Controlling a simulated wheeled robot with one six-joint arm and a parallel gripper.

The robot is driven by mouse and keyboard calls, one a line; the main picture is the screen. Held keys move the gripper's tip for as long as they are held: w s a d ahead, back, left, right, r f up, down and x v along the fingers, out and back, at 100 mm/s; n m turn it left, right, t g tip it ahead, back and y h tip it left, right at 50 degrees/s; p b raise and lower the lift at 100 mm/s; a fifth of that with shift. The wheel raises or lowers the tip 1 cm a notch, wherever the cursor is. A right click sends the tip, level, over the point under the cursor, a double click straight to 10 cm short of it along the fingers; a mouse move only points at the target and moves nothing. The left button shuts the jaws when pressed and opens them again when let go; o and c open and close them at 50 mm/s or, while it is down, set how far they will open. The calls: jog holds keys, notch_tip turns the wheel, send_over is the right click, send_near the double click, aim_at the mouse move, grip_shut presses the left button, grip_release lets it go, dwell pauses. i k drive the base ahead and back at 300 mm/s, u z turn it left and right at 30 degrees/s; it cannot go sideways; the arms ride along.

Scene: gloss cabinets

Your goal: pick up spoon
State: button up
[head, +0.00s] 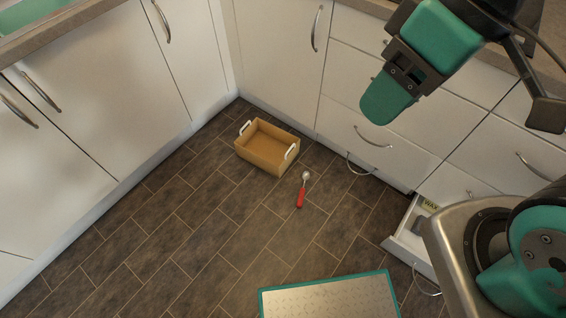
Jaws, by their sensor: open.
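The spoon (302,190) lies on the dark tiled floor in the head view, with a red handle and a silver bowl. Its bowl end points up the picture, close to the wooden box. My gripper (465,107) is at the upper right, open and held up in front of the white drawers. It is well apart from the spoon, up and to its right. I see nothing between its fingers. The spoon is fully in view.
A wooden box (266,162) with white handles stands on the floor just beyond the spoon. White cabinets (100,95) line the left and back. A drawer (404,240) stands open at the lower right, with a labelled item inside. Floor left of the spoon is clear.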

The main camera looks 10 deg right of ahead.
aim_at(305, 176)
jog(key=u, duration=1.6)
jog(key=i, duration=1.25)
jog(key=z, duration=2.5)
